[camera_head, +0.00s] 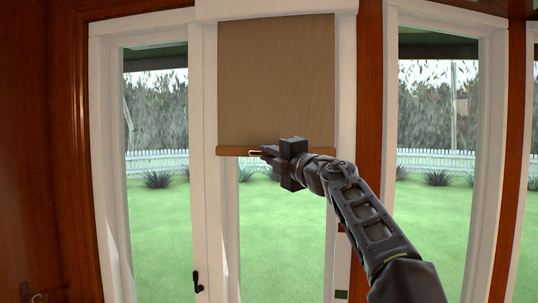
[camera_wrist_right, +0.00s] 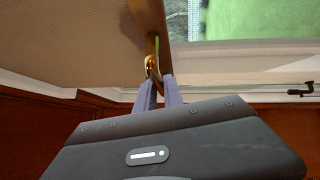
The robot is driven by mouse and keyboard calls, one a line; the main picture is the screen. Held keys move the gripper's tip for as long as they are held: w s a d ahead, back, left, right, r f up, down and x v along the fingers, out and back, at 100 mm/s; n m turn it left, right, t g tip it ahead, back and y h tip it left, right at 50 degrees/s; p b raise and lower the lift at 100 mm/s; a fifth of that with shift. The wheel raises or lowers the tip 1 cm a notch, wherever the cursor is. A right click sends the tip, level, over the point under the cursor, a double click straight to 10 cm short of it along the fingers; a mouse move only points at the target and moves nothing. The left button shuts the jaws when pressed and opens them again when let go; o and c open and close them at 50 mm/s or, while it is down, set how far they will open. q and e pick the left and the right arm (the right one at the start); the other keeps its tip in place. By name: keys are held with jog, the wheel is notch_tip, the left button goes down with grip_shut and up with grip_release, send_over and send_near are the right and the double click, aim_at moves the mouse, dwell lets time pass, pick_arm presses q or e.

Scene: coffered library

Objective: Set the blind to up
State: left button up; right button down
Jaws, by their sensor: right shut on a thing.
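The tan blind (camera_head: 276,80) hangs over the upper part of the middle window, with a wooden bar (camera_head: 232,151) along its bottom edge. A small brass pull (camera_head: 255,153) sits at the bar. My right gripper (camera_head: 264,152) is at the bar, shut on the pull. In the right wrist view, the fingers of my right gripper (camera_wrist_right: 158,82) close around the brass pull (camera_wrist_right: 151,66) beside the wooden bar (camera_wrist_right: 152,20); the blind's cloth (camera_wrist_right: 70,45) is to the left. The fingers partly hide the pull. My left gripper is not in view.
White-framed glass doors and windows (camera_head: 482,120) stand on both sides, with a dark door handle (camera_head: 197,282) at lower left. Reddish wood posts (camera_head: 369,90) border them. The glass below the blind is uncovered and shows a lawn and white fence.

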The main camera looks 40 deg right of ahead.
jog(key=shift+r, duration=0.15)
notch_tip(320, 180, up, 4)
jog(key=shift+d+f, duration=0.1)
jog(key=shift+d, duration=0.05)
jog(key=shift+r, duration=0.55)
jog(key=c, duration=1.5)
grip_release()
jog(key=shift+s+f, duration=0.15)
